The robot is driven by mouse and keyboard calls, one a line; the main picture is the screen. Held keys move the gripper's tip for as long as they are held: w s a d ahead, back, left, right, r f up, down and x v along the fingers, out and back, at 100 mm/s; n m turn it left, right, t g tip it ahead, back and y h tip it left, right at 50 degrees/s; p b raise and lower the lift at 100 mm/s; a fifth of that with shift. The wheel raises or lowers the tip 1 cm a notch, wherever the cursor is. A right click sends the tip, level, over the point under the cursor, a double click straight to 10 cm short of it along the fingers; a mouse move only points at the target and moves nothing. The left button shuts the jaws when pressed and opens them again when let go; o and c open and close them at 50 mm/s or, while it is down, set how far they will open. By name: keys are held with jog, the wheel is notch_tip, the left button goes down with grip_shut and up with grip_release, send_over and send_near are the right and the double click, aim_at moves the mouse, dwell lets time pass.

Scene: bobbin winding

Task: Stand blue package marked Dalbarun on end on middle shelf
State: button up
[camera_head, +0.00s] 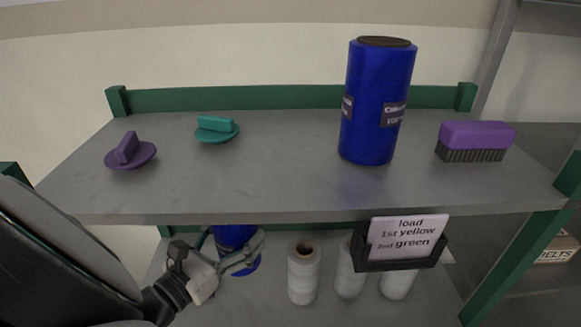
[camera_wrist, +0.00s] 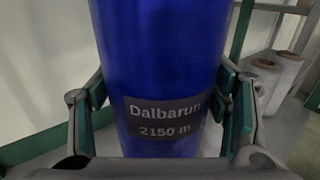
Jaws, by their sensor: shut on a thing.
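The blue package marked Dalbarun (camera_wrist: 160,60) fills the middle of the wrist view, its label "Dalbarun 2150 m" facing the camera. It looks upright. My gripper (camera_wrist: 164,105) is shut on it, with a green-padded finger on each side. In the head view the package (camera_head: 232,237) is at the left of the shelf (camera_head: 270,285) below the top one, and my gripper (camera_head: 243,262) reaches in around it. The top shelf's edge hides the package's upper part there. Whether its base touches the shelf I cannot tell.
The top shelf (camera_head: 270,185) holds another blue package (camera_head: 377,100), a purple brush (camera_head: 474,140), a purple knob (camera_head: 131,152) and a teal knob (camera_head: 217,130).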

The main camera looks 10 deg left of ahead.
notch_tip(320, 180, down, 7)
jog(key=b, duration=0.4)
jog(key=shift+r+b, duration=0.15)
jog(key=shift+b, duration=0.25)
jog(key=shift+w+d+p, duration=0.1)
jog(key=shift+p, duration=0.25)
dwell(0.4)
jog(key=shift+f, duration=0.2)
jog(key=shift+f+b, duration=1.2)
jog(key=shift+f, duration=1.1)
